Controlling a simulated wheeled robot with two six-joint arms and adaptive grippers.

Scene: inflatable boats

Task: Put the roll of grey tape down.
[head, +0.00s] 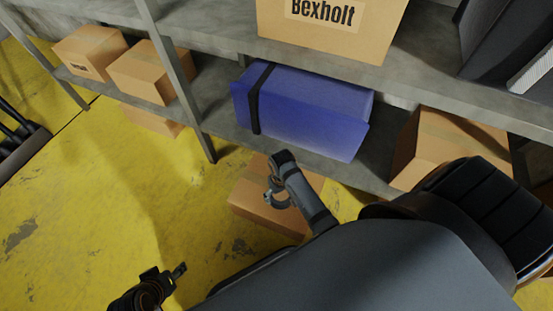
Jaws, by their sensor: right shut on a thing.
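The roll of grey tape (277,201) appears as a small grey ring at the end of my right arm. My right gripper (274,187) is shut on it, above a closed cardboard box (252,202) on the yellow floor. The fingers and the tape are small and partly merge in the picture. My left gripper (168,278) is low at the left over bare floor, dark with orange parts. I cannot tell whether its fingers are apart.
A grey shelf rack (225,128) runs across the back. It bears a blue case (310,105) with a black strap, a Bexholt box (345,40) and several other cartons (150,70). Yellow floor (90,210) is clear at the left.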

